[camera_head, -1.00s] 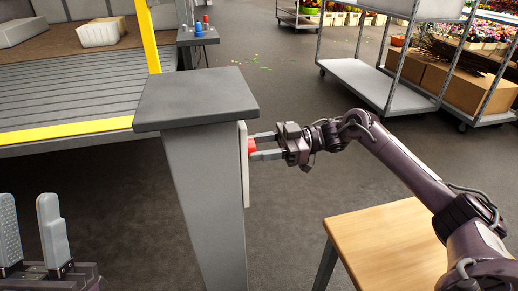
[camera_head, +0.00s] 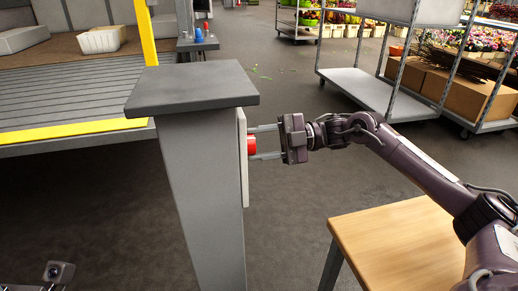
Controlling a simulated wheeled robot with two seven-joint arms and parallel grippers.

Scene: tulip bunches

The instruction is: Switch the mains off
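A red switch knob (camera_head: 251,145) sticks out from a pale plate (camera_head: 243,160) on the right side of the grey post (camera_head: 200,190). My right gripper (camera_head: 264,142) points left at the plate. It is open, with one finger above the knob and one below. Gaps show between the fingers and the knob; whether either fingertip touches the plate I cannot tell. Only a small piece of my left gripper (camera_head: 60,272) shows at the bottom left edge; its fingers cannot be made out.
The post has a wide flat grey cap (camera_head: 193,88). A wooden table (camera_head: 395,240) stands at the lower right, under my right arm. Behind are a grey trolley (camera_head: 370,90), cardboard boxes (camera_head: 470,92) and a slatted platform (camera_head: 75,95) with a yellow edge. Dark floor lies clear between.

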